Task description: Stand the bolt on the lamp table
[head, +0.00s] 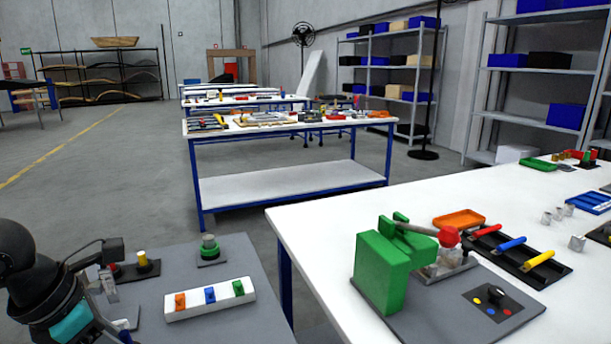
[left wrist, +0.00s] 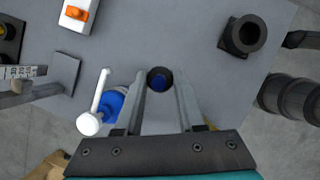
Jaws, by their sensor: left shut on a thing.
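My left gripper (left wrist: 161,92) shows in the left wrist view with its two fingers closed around a small dark round piece (left wrist: 152,75) with a blue centre. It is seen end-on, and I cannot tell for certain that it is the bolt. In the head view my left arm is at the lower left, beside the grey table (head: 235,315); its fingertips are hard to make out there. The grey table carries a green lamp-like piece (head: 209,245) and a yellow-topped one (head: 143,260). My right gripper is not in view.
A white strip with orange, blue and green blocks (head: 210,296) lies on the grey table. In the wrist view a dark hollow socket (left wrist: 237,50) and a white lever on a blue base (left wrist: 112,105) flank the fingers. A green press (head: 380,270) stands on the white table (head: 315,222).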

